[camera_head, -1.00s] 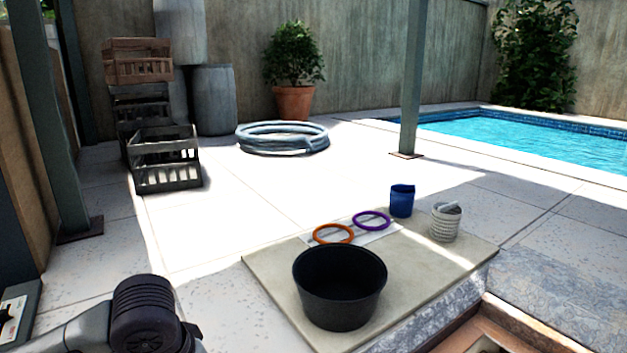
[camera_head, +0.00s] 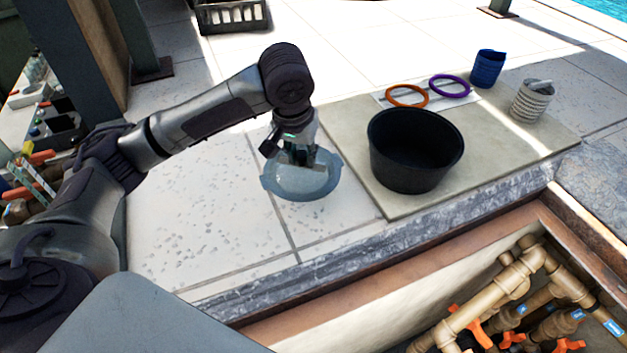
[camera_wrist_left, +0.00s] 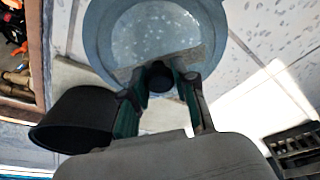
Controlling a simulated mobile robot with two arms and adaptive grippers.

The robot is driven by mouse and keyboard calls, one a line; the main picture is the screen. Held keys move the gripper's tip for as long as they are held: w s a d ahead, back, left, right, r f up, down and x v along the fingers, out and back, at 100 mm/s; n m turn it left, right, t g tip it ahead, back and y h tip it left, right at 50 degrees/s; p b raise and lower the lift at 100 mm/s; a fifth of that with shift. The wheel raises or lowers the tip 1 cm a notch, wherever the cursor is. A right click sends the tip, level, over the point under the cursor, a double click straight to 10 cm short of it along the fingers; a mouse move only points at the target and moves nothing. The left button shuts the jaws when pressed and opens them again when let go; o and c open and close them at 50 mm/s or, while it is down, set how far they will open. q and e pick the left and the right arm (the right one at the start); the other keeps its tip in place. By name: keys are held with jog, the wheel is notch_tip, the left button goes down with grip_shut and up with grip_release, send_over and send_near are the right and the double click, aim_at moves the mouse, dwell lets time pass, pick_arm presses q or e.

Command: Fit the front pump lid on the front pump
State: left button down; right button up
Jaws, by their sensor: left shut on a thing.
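A clear, blue-grey round lid (camera_head: 301,184) with side tabs hangs below my left gripper (camera_head: 300,158) in the head view, above the pale paving left of the mat. My left gripper is shut on the lid's middle handle. The front pump cannot be made out; only part of the pit (camera_head: 510,310) shows, with tan pipes and orange valve handles. My right gripper is not in view.
A black bucket (camera_head: 412,165) stands on the beige mat (camera_head: 365,180), right of the lid. Orange (camera_head: 407,96) and purple (camera_head: 450,86) rings, a blue cup (camera_head: 488,68) and a white ribbed container (camera_head: 531,101) lie beyond. The pit's edge (camera_head: 400,245) runs along the front.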

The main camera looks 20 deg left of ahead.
pick_arm(q)
notch_tip(320, 180, down, 7)
jog(key=shift+s+f+p, duration=0.1)
jog(key=shift+p, duration=0.6)
jog(key=shift+f, duration=0.45)
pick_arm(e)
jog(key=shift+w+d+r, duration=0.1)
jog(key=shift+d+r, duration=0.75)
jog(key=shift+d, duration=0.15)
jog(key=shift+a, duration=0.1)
pick_arm(q)
jog(key=c, duration=0.9)
grip_release()
jog(key=shift+f, duration=0.15)
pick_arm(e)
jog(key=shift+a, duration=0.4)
